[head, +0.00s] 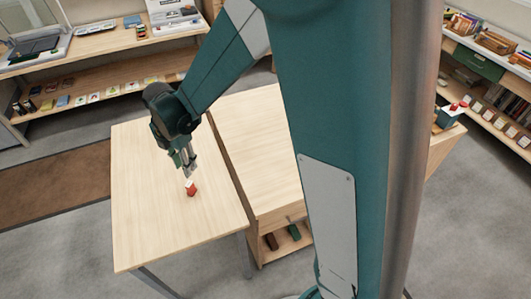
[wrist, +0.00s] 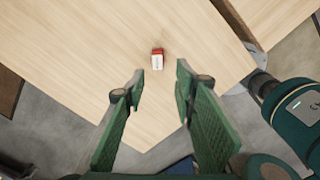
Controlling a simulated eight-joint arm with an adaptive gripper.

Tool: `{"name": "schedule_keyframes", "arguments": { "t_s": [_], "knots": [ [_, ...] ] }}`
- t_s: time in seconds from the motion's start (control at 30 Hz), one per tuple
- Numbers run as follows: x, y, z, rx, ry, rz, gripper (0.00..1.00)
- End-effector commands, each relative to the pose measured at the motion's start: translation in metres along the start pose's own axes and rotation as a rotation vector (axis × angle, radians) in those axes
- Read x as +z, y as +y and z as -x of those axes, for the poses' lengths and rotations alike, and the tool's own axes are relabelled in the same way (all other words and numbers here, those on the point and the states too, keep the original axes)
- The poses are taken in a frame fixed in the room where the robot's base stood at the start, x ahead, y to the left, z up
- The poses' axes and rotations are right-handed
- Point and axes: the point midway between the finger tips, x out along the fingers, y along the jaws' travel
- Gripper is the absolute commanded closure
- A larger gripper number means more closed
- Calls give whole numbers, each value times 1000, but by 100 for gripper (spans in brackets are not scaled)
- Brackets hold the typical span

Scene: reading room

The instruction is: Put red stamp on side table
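A small red and white block, apparently the red stamp (head: 191,188), stands on the light wooden table (head: 150,230) with grey legs at the left, apparently the side table. It also shows in the wrist view (wrist: 157,60), with bare tabletop around it. My gripper (head: 188,173) points down just above the stamp in the head view. In the wrist view my gripper (wrist: 160,70) is open, with a wide gap between its two green fingers and nothing held. The stamp lies beyond the fingertips, roughly centred between them, and appears untouched.
A wooden unit (head: 245,125) with a lower shelf adjoins the table's right side. Small red items (head: 459,105) stand farther right, behind my arm. A wall shelf (head: 95,85) with small goods stands at the back left. The tabletop around the stamp is clear.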

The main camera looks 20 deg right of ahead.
Motion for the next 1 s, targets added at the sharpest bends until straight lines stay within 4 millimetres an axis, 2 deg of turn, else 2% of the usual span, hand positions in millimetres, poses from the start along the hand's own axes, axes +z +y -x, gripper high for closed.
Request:
{"name": "schedule_keyframes", "arguments": {
  "t_s": [0.27,0.6,1.0],
  "knots": [
    [14,-28,38,53,-16,-207,72],
    [30,-73,88,139,-27,-531,72],
    [42,-130,134,249,-15,-906,72]
  ]
}}
